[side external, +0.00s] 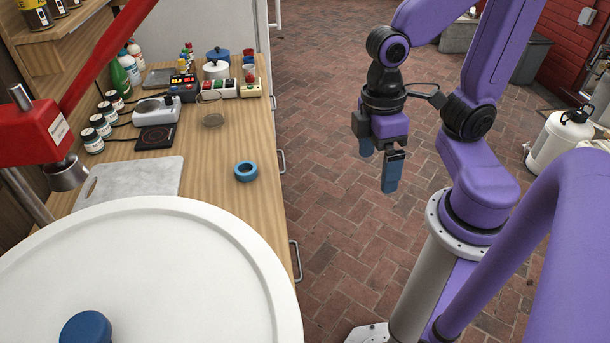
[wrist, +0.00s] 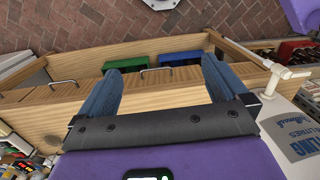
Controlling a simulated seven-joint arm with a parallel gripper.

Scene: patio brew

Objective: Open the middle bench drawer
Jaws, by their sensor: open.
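The wooden bench (side external: 235,135) runs along the left in the side view, with metal drawer handles on its front edge. The middle handle (side external: 282,161) sits between a far and a near one. The drawer fronts are seen edge-on, and none stands out from the bench. In the wrist view a handle (wrist: 157,71), apparently the middle one, shows between the fingers on a wooden front. My gripper (side external: 379,170) is open and empty, fingers down, over the brick floor right of the bench and apart from the handle. Its blue fingers also show in the wrist view (wrist: 165,63).
A large white-lidded vessel (side external: 190,265) fills the near bench end; its white tap (wrist: 275,77) juts out right in the wrist view. A green bin (wrist: 155,76) and blue bin (wrist: 182,57) sit below the drawers. The brick floor (side external: 330,110) before the bench is clear.

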